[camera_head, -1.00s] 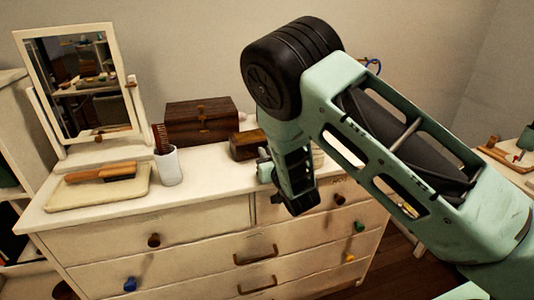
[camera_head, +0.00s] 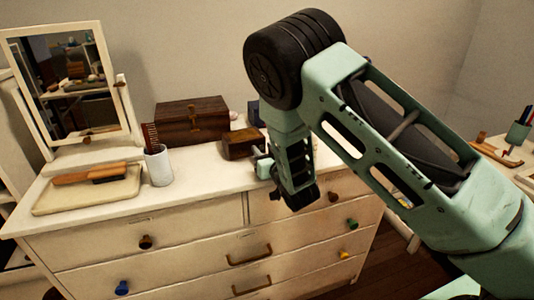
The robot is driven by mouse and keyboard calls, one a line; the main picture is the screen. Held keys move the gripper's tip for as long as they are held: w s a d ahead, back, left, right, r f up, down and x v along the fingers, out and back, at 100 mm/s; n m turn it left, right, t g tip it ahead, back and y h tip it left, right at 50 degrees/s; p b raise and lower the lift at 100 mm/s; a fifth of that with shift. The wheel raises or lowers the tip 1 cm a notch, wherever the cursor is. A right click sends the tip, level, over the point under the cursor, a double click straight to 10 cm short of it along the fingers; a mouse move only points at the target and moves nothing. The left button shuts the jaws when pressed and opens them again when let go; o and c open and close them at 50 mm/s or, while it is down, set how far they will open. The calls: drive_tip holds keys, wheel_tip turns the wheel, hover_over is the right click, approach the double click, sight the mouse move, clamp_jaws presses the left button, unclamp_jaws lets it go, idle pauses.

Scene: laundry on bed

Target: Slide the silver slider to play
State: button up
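I cannot make out a silver slider in this view; it may be too small or hidden behind my arm. A small brown wooden box (camera_head: 243,144) sits on the white dresser top, just left of my forearm. My gripper (camera_head: 297,198) points down over the dresser's front edge, right of the small box and apart from it. Its fingers are dark and partly hidden, so I cannot see whether they are open or shut. No held object shows.
On the white dresser (camera_head: 195,218) stand a large wooden box (camera_head: 191,121), a white cup (camera_head: 159,165) with a comb, a tray (camera_head: 60,203) with a brush, and a tilted mirror (camera_head: 72,85). Another table with a green cup (camera_head: 518,132) is at right.

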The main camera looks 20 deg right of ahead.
drive_tip(key=s+d+p, duration=0.1)
drive_tip(key=s+p, duration=0.3)
drive_tip(key=s, duration=1.3)
drive_tip(key=shift+s+d, duration=0.15)
drive_tip(key=shift+d, duration=0.1)
